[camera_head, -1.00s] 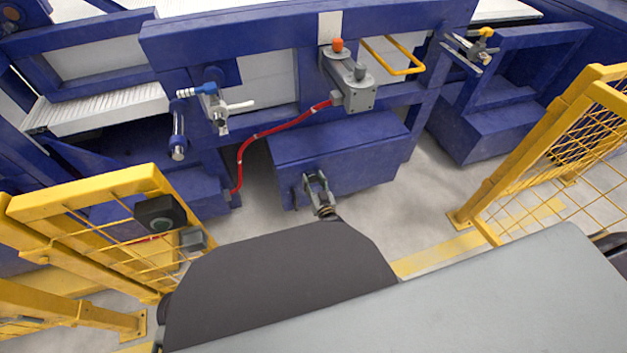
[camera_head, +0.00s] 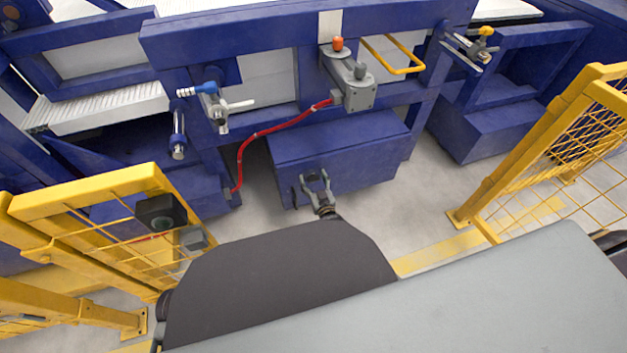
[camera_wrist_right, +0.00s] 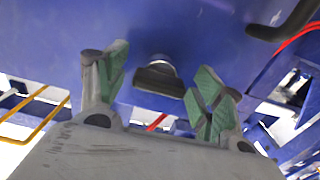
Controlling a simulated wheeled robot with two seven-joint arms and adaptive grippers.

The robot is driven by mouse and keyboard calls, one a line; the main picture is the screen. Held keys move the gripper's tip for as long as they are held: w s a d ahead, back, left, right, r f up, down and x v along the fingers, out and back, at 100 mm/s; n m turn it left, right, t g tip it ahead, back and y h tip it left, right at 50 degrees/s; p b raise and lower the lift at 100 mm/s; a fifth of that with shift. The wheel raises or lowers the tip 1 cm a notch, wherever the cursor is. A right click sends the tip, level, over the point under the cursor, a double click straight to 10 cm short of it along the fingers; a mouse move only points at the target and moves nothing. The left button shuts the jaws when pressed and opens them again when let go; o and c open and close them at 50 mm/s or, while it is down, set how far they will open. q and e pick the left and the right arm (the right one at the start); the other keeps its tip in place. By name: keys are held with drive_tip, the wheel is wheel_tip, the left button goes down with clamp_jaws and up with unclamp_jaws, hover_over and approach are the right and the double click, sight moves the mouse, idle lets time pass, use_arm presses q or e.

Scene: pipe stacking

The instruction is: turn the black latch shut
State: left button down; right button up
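In the right wrist view, a dark latch-like piece (camera_wrist_right: 158,77) with a round grey base sits on a blue panel. It lies between and beyond the two green-padded fingers of my right gripper (camera_wrist_right: 160,88), which is open and empty. I see no contact. A bent black bar (camera_wrist_right: 290,20) shows at the top right; I cannot tell which is the black latch. In the head view my right gripper (camera_head: 316,181) is in front of the blue box, fingers spread, and hides part of its front. A small dark piece (camera_head: 296,197) shows just left of it. My left gripper is out of view.
A red cable (camera_head: 245,155) runs from the grey control box (camera_head: 352,85) down the left of the blue box (camera_head: 350,155). Yellow mesh fences (camera_head: 110,205) stand at left and right (camera_head: 560,140). Pale floor (camera_head: 430,195) is clear right of the box.

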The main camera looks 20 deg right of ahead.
drive_tip(key=shift+s, duration=0.2)
drive_tip(key=s, duration=1.1)
drive_tip(key=shift+s+d, duration=0.2)
drive_tip(key=shift+s, duration=0.1)
idle(0.4)
idle(0.5)
idle(0.3)
use_arm(q)
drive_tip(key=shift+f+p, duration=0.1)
drive_tip(key=shift+p, duration=0.3)
use_arm(e)
drive_tip(key=s+a+r+g+y, duration=0.1)
drive_tip(key=s+a+r+g, duration=0.1)
drive_tip(key=s+g, duration=0.4)
drive_tip(key=s+a+r+n+g+y, duration=0.1)
drive_tip(key=s+r+g, duration=0.4)
drive_tip(key=s, duration=0.8)
drive_tip(key=shift+a+r+n+g+y, duration=0.2)
drive_tip(key=shift+a+n+g+y, duration=0.15)
drive_tip(key=shift+a+g, duration=0.45)
use_arm(q)
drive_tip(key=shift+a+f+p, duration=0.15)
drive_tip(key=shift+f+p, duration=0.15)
drive_tip(key=shift+p, duration=0.5)
use_arm(e)
drive_tip(key=shift+d+f, duration=0.2)
drive_tip(key=shift+f, duration=0.15)
